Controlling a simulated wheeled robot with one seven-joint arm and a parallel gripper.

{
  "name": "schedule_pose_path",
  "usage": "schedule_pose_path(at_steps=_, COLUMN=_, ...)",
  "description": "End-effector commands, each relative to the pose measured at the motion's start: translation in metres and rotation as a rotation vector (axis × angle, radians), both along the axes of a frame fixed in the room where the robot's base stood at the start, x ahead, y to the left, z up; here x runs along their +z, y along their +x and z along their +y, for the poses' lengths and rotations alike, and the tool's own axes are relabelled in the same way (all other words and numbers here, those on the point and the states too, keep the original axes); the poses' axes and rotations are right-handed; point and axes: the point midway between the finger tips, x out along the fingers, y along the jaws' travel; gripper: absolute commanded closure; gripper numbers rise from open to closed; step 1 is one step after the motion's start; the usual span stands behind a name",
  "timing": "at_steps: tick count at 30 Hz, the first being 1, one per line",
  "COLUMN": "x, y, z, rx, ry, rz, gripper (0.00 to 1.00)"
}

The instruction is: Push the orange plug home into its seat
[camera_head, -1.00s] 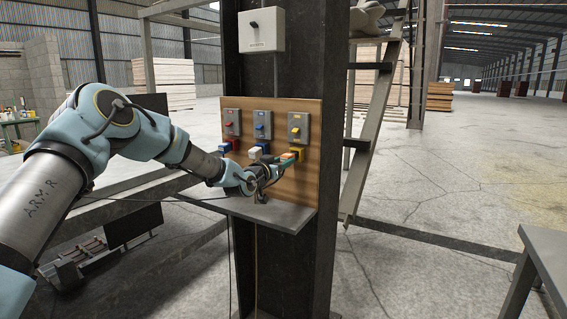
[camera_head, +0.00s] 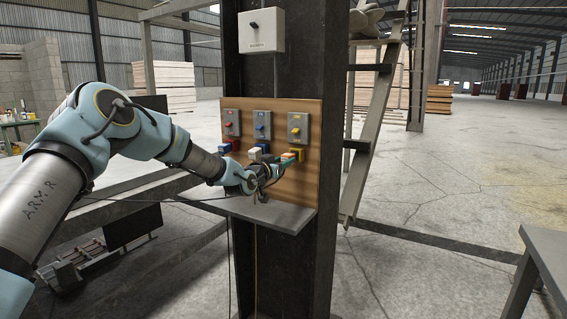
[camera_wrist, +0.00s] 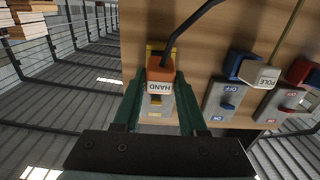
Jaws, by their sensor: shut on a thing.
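The orange plug (camera_wrist: 160,70) has a white label reading HAND and a dark cable. It sits between the two teal fingers of my gripper (camera_wrist: 160,82), which is shut on it. The yellow seat (camera_wrist: 151,49) shows in part behind the plug at the board. The plug is at or very near this seat; I cannot tell how deep it sits. In the head view my gripper (camera_head: 279,164) reaches the lower right of the wooden board, below the switch with the yellow lever (camera_head: 297,127). The yellow seat (camera_head: 299,152) shows just beyond the fingers, and the plug is mostly hidden.
The wooden board (camera_head: 312,180) is on a dark steel column. A blue seat with a white plug (camera_wrist: 258,73) marked POLE is beside my gripper, and a red seat (camera_wrist: 300,71) is farther along. A grey shelf (camera_head: 285,220) juts out below. A ladder (camera_head: 372,130) leans at right.

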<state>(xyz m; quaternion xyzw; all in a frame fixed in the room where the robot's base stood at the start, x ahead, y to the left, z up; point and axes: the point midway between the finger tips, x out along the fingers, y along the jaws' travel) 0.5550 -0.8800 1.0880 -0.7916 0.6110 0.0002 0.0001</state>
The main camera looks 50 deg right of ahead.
Motion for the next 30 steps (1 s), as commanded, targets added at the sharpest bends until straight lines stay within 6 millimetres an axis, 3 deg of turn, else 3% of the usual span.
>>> schedule_pose_path(at_steps=30, x=0.000, y=0.005, z=-0.021, rx=0.000, ry=-0.001, rz=0.000, gripper=1.00)
